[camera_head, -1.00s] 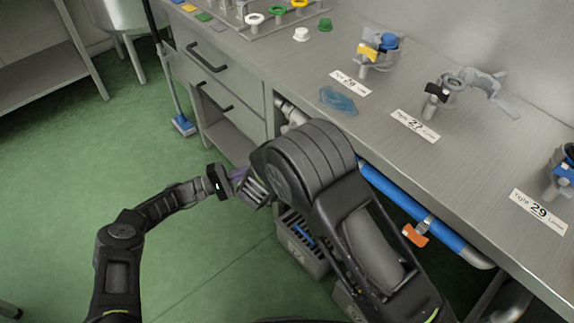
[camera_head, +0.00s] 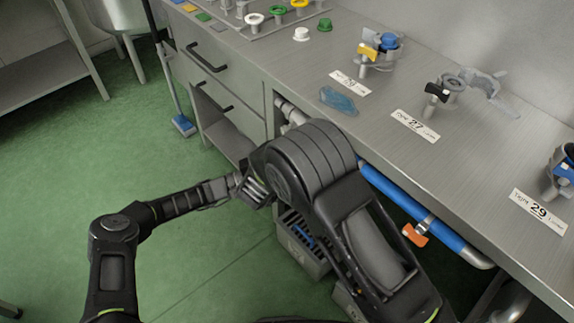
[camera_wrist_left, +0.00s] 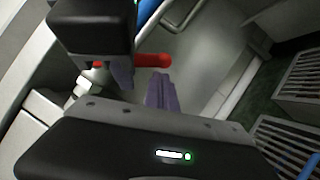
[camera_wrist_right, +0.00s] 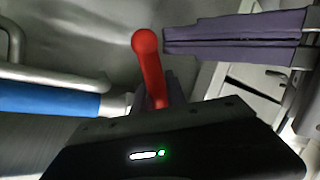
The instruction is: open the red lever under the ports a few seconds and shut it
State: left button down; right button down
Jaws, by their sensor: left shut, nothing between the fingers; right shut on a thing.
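The red lever (camera_wrist_right: 148,62) has a rounded knob and shows in the right wrist view. It also shows in the left wrist view (camera_wrist_left: 152,60), with a pale fitting (camera_wrist_left: 92,80) beside it. My right gripper (camera_wrist_right: 157,88) is shut on the red lever below its knob. Its finger (camera_wrist_left: 124,78) shows at the lever in the left wrist view. My left gripper (camera_wrist_left: 160,76) is shut and empty, its fingertips a little apart from the lever. In the right wrist view it comes in from the right beside the knob (camera_wrist_right: 168,41). In the head view my right arm hides both grippers and the lever.
The steel bench (camera_head: 300,80) carries clamps and number labels, including 27 (camera_head: 415,125) and 29 (camera_head: 538,210). A blue pipe (camera_head: 400,200) with an orange handle (camera_head: 415,234) runs under its front edge. Grey crates (camera_head: 300,250) stand below.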

pick_arm(q)
jog(key=shift+s, duration=0.1)
jog(key=shift+s+d+r+n, duration=0.3)
jog(key=shift+s+d+r, duration=0.2)
jog(key=shift+s, duration=0.25)
pick_arm(e)
jog(key=shift+a, duration=0.1)
jog(key=c, duration=1.6)
grip_release()
jog(key=shift+o, duration=1.3)
pick_arm(q)
jog(key=shift+w+f, duration=0.1)
jog(key=shift+f, duration=0.05)
jog(key=shift+a, duration=0.1)
jog(key=shift+w+a, duration=0.1)
pick_arm(e)
jog(key=v, duration=1.2)
